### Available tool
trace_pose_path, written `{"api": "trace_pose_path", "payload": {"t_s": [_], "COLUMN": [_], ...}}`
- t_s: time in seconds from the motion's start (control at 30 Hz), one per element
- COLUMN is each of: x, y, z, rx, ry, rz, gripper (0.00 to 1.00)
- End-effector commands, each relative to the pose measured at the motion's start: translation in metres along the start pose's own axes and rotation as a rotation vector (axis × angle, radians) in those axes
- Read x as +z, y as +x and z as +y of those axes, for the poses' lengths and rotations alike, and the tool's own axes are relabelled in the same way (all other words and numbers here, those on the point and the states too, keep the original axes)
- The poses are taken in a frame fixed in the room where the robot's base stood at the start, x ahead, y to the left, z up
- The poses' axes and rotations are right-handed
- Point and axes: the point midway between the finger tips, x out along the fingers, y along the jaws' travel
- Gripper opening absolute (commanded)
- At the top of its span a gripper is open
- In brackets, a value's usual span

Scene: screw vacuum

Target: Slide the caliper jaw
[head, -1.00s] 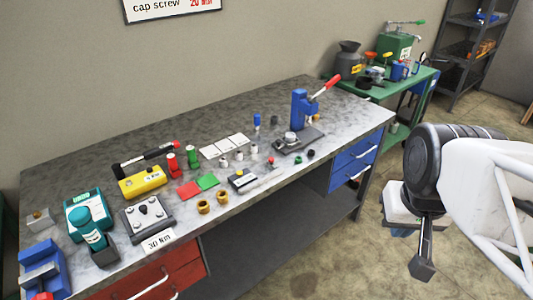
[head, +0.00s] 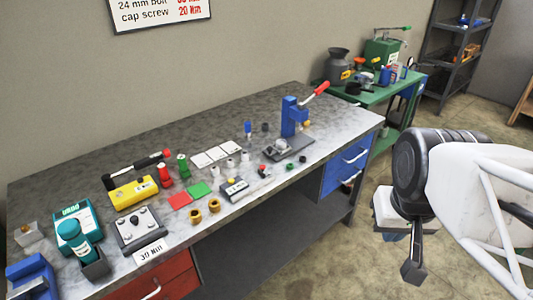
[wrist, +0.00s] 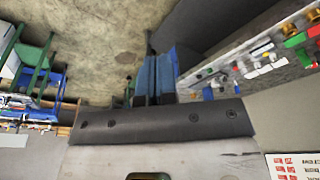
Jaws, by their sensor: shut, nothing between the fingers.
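The caliper (head: 234,189) appears to be the small grey tool with a dark knob and a thin silver beam. It lies flat near the front edge of the workbench, in the head view. Its jaw is too small to make out. My gripper (head: 413,270) hangs to the right of the bench, over the floor and well apart from the caliper. It is shut and empty, pointing down.
The workbench (head: 60,165) holds a blue press (head: 293,118) with a red handle, a yellow box (head: 133,191), a grey bolt plate (head: 140,229) and red and green pads. A green table (head: 375,97) with tools stands behind right. Open floor lies around my gripper.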

Motion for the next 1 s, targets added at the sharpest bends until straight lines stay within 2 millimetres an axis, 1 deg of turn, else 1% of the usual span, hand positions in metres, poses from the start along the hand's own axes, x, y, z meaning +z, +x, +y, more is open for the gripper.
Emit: {"api": "trace_pose_path", "payload": {"t_s": [0.27, 0.3, 0.47, 0.5, 0.57, 0.6, 0.67, 0.77, 0.87, 1.0], "x": [0.0, 0.0, -0.002, -0.004, -0.008, -0.012, -0.018, -0.033, -0.052, -0.081], "y": [0.0, 0.0, 0.0, 0.0, 0.0, -0.001, 0.0, 0.0, 0.002, 0.005], "z": [0.0, 0.0, -0.001, -0.001, -0.002, -0.003, -0.005, -0.009, -0.014, -0.024], "rx": [0.0, 0.0, 0.0, -0.001, -0.001, -0.002, -0.003, -0.006, -0.01, -0.016], "ry": [0.0, 0.0, -0.005, -0.008, -0.017, -0.025, -0.041, -0.075, -0.118, -0.188], "rz": [0.0, 0.0, -0.001, -0.002, -0.004, -0.005, -0.009, -0.017, -0.027, -0.04], "gripper": [0.0, 0.02, 0.26, 0.32, 0.41, 0.47, 0.48, 0.48, 0.48, 0.48]}}
